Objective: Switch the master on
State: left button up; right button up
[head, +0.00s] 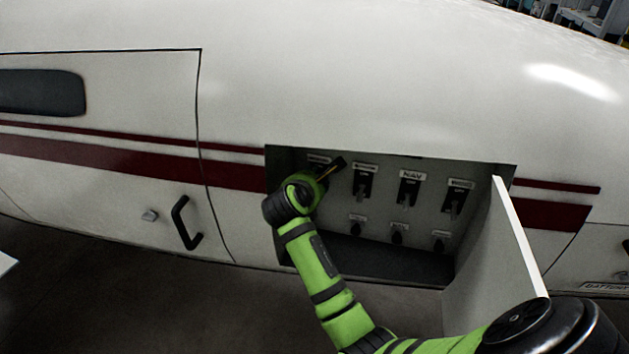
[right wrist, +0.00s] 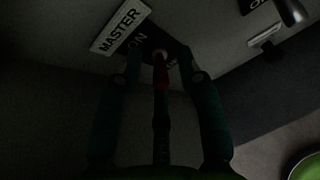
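The master switch shows in the right wrist view as a red lever (right wrist: 160,76) on a dark plate under a white MASTER label (right wrist: 120,28). The letters ON show on the plate; the lever's exact position is hard to tell in the dark. My right gripper (right wrist: 162,72) is open, with one finger on each side of the lever and gaps between. In the head view my right gripper (head: 338,168) is at the upper left of the switch panel, where my wrist hides most of the master switch. My left gripper is not in view.
The panel (head: 385,211) sits in a recess in the white body (head: 380,80). Other switches, including NAV (head: 408,190), stand to the right, with small toggles (head: 397,233) below. An open white door (head: 490,260) stands at the recess's right edge, close to my arm.

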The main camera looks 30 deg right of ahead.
jog(key=v, duration=1.2)
dwell(0.3)
